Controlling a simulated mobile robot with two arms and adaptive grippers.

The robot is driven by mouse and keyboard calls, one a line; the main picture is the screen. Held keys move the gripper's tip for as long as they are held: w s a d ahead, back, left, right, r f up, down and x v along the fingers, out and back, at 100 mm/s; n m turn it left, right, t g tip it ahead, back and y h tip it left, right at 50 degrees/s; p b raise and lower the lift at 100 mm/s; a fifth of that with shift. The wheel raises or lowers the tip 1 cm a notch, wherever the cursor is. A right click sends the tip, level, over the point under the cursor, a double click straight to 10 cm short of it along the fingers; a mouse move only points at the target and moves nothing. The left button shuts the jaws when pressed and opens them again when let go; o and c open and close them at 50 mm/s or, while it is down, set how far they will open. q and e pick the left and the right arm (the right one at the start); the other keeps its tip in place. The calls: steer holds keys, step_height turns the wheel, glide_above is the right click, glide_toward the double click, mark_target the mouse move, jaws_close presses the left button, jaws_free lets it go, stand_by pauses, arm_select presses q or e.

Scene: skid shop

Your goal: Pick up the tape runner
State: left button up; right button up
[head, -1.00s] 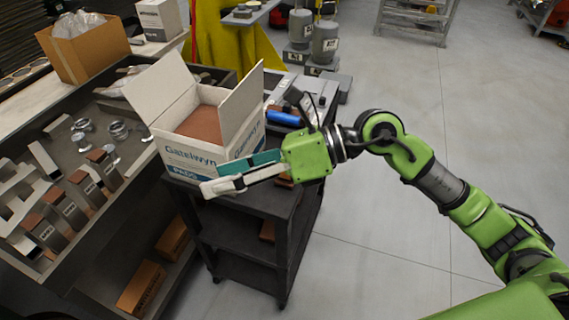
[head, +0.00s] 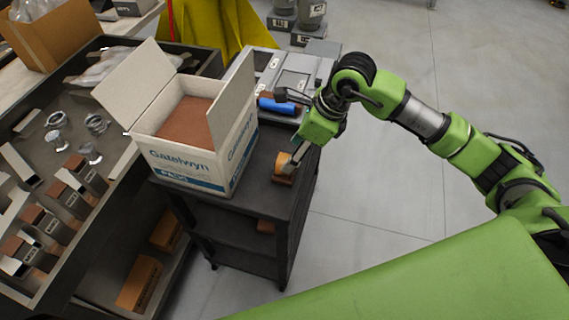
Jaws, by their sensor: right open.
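A small orange-brown object (head: 282,169), which looks like the tape runner, lies on the top of the dark cart (head: 262,195), right of the open carton. My right gripper (head: 296,158) reaches over the cart from the right, pointing down and left. Its jaws are open, and its fingertips are at or just above the right side of the orange-brown object. I cannot tell whether they touch it. The fingers hide part of the object. My left gripper is not in view.
An open white carton (head: 190,160) with brown contents fills the cart's left side. A blue cylinder (head: 278,106) and grey trays (head: 298,75) lie behind my right gripper. A bench with metal parts (head: 60,120) stands left. Floor at right is clear.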

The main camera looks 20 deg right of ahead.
mark_target(279, 177)
steer(key=shift+w+a+f, duration=0.1)
steer(key=shift+a+f, duration=0.05)
steer(key=shift+f, duration=0.15)
steer(key=shift+a+f+p, duration=0.3)
steer(key=shift+f+p, duration=0.3)
steer(key=shift+p, duration=0.05)
steer(key=p+x, duration=0.1)
steer(key=x, duration=0.2)
steer(key=shift+w+a+f, duration=0.1)
steer(key=shift+f, duration=0.3)
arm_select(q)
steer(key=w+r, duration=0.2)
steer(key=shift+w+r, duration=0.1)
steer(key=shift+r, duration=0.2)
arm_select(e)
steer(key=c, duration=1.4)
